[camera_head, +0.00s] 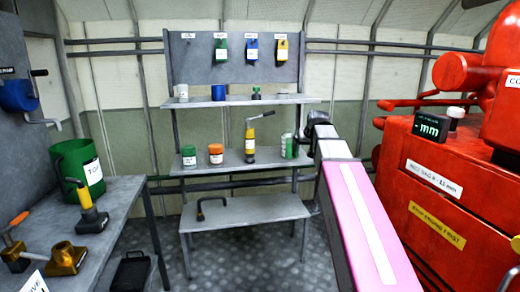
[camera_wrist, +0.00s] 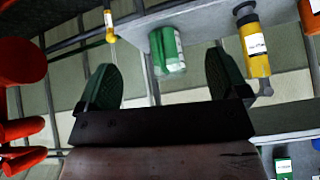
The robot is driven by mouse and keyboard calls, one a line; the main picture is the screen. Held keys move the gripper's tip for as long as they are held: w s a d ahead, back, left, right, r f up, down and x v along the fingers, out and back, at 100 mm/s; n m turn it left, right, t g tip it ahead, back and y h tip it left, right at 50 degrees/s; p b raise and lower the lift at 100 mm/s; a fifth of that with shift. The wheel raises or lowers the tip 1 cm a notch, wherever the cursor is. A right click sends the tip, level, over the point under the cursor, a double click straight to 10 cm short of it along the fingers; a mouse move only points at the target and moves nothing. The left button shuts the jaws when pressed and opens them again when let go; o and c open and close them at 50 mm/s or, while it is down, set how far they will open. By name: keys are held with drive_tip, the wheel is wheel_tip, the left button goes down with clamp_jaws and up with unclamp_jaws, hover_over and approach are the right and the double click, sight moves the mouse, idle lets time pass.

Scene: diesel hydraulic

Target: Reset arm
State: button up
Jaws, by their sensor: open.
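My arm, pink with a white stripe, reaches forward from the lower right in the head view. My gripper (camera_head: 318,122) is at its far end, in front of the right end of the shelf rack. In the wrist view my gripper (camera_wrist: 165,85) shows two dark green fingers spread wide apart with nothing held between them. A green and white can (camera_wrist: 167,50) shows beyond the gap, apart from the fingers. This can (camera_head: 288,145) stands on the middle shelf in the head view. The wrist view looks turned upside down.
The shelf rack (camera_head: 230,208) holds jars, a yellow hand tool (camera_head: 250,140) and hanging tags. The yellow tool (camera_wrist: 253,45) also shows in the wrist view. A red machine (camera_head: 440,200) stands close on the right. A workbench (camera_head: 122,200) with a green bucket (camera_head: 75,165) is left. Floor between is open.

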drive_tip(key=s+f+g, duration=0.2)
drive_tip(key=s+f, duration=0.6)
drive_tip(key=f, duration=0.4)
drive_tip(key=s+f+g+h, duration=0.1)
drive_tip(key=s+f+g, duration=0.1)
drive_tip(key=s+f, duration=0.7)
drive_tip(key=s+f+g, duration=0.3)
drive_tip(key=s+f, duration=0.6)
drive_tip(key=f, duration=0.6)
drive_tip(key=shift+s+a+f+m, duration=0.2)
drive_tip(key=shift+a+f+m, duration=0.1)
drive_tip(key=shift+a+m, duration=0.15)
